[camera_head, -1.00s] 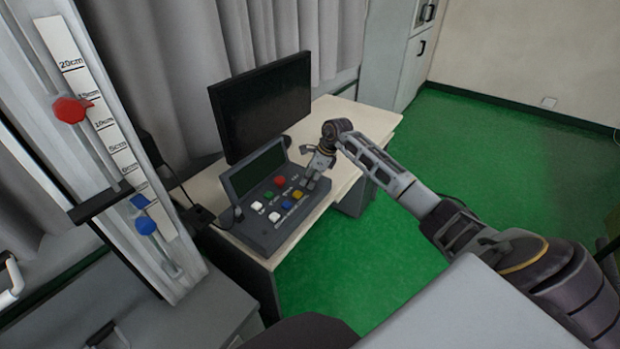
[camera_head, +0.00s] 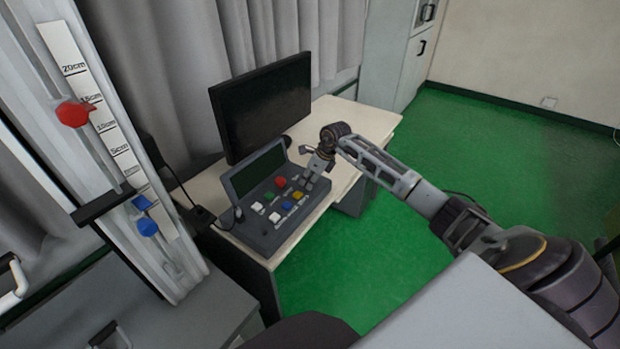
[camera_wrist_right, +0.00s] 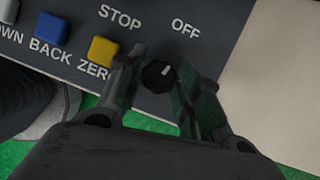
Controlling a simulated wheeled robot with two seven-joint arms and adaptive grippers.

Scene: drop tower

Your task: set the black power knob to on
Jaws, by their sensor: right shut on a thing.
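The black power knob (camera_wrist_right: 158,76) sits at the corner of the control box, between the fingers of my right gripper (camera_wrist_right: 158,85) in the right wrist view. The gripper is shut on the knob. The knob's white mark points up and slightly right, towards the OFF label (camera_wrist_right: 186,27). In the head view my right gripper (camera_head: 312,168) is at the right end of the control box (camera_head: 262,233) and hides the knob. An ON label cannot be made out. My left gripper is not in view.
The box has several coloured buttons, including a yellow one (camera_wrist_right: 102,50) close to the gripper. A dark monitor (camera_head: 262,105) stands behind it on the pale desk (camera_head: 372,122). A drop tower with a scale (camera_head: 100,120) stands at the left.

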